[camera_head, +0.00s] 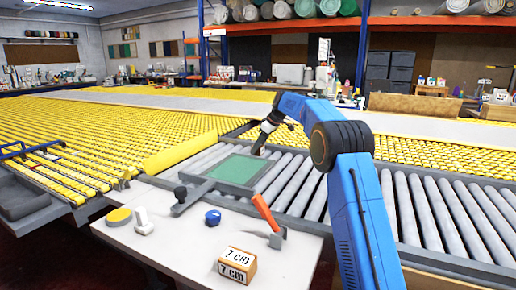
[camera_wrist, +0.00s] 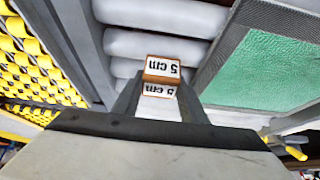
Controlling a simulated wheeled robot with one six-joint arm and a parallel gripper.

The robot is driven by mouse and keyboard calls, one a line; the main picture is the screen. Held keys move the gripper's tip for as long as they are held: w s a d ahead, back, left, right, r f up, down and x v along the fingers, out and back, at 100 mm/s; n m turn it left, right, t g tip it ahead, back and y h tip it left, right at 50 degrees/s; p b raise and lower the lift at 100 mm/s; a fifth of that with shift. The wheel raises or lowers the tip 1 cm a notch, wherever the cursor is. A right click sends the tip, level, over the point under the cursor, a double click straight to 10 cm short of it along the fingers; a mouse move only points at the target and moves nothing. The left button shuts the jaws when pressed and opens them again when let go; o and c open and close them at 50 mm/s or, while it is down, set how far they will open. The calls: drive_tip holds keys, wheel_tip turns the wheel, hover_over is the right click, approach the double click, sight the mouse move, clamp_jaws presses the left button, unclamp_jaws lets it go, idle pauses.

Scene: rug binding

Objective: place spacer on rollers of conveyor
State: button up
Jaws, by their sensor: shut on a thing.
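My gripper (camera_wrist: 160,100) is shut on a small block-shaped spacer (camera_wrist: 162,68) labelled "5 cm", with orange-brown edges and white label faces. The spacer sits between the fingers, in front of grey conveyor rollers (camera_wrist: 152,46) in the wrist view. Whether it touches them I cannot tell. In the head view my gripper (camera_head: 259,149) points down over the roller conveyor (camera_head: 300,186), by the far right corner of a green panel; the held spacer is not discernible there. A second spacer (camera_head: 237,265), labelled "7 cm", stands on the white table.
The green panel (camera_head: 237,169) with a grey border lies on the rollers; it also shows in the wrist view (camera_wrist: 268,70). The white table (camera_head: 190,250) holds an orange-handled tool (camera_head: 265,213), a blue round object (camera_head: 213,217) and a yellow disc (camera_head: 119,215). Rollers to the right are bare.

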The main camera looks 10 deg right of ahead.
drive_tip(key=shift+f, duration=0.1)
drive_tip(key=o, duration=1.1)
drive_tip(key=v, duration=1.2)
drive_tip(key=shift+s, duration=0.1)
